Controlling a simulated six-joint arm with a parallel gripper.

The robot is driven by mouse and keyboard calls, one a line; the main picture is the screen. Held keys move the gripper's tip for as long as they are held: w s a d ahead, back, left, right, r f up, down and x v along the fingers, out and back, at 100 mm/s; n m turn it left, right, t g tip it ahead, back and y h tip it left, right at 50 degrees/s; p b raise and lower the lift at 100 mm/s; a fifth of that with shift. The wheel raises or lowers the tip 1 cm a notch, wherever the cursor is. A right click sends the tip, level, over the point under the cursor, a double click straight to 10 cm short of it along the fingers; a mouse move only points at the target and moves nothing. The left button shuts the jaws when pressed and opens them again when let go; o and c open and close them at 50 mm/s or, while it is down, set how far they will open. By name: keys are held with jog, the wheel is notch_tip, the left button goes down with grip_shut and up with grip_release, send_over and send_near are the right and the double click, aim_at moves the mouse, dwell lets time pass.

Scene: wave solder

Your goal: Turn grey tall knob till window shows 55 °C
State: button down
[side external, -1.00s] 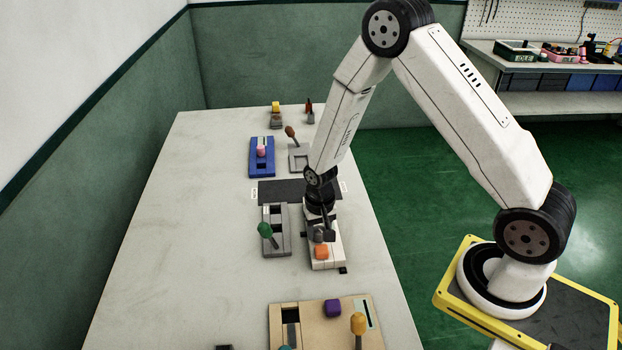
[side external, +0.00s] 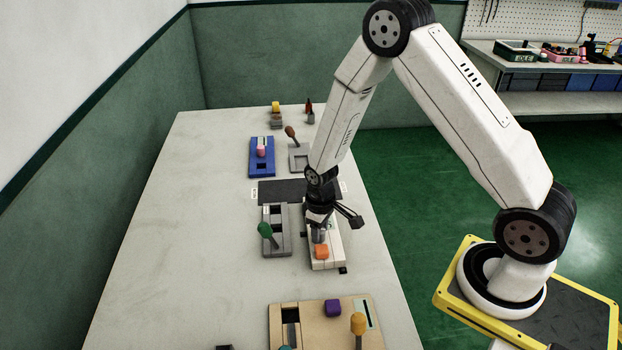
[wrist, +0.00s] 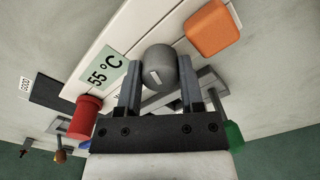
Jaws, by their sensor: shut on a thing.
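The grey tall knob (wrist: 161,68) stands on a white panel (wrist: 125,25) and has a pale mark on its top. My gripper (wrist: 160,85) is shut on it, with one finger on each side in the wrist view. The window (wrist: 104,75) beside the knob reads 55 °C. In the side view the grey knob (side external: 319,232) shows below my gripper (side external: 318,222), and the window is hidden there.
An orange knob (side external: 321,252) is on the same panel. A red knob (wrist: 88,110) stands beyond the window. A grey unit with a green-knobbed lever (side external: 266,231) stands to the left. A wooden panel (side external: 345,310) is nearer the camera. The table's left side is clear.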

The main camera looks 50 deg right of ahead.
dwell(0.4)
jog(key=shift+c, duration=1.1)
grip_release()
jog(key=shift+m, duration=0.3)
